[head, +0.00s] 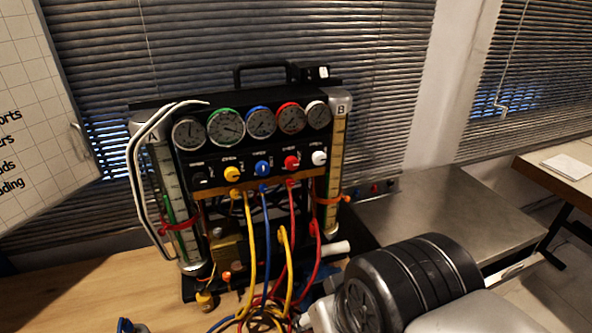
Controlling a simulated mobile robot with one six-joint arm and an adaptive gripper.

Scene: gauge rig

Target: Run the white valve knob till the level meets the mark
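The white valve knob (319,158) is at the right end of a row of coloured knobs on the black gauge rig (250,150). A white-rimmed gauge (317,115) sits above it. Tube B (336,165), on the right, looks yellowish and has an orange band (333,200) around it. Tube A (172,195), on the left, shows green and has a red band (180,228). The liquid levels are too small to tell. My gripper is not seen; only part of my arm shows at the lower right, apart from the white knob in the picture.
Yellow, blue and red hoses (266,240) hang in front of the rig and tangle at its foot. A wooden bench (80,290) lies at the left, a grey metal worktop (450,215) at the right. A whiteboard (40,120) stands at far left.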

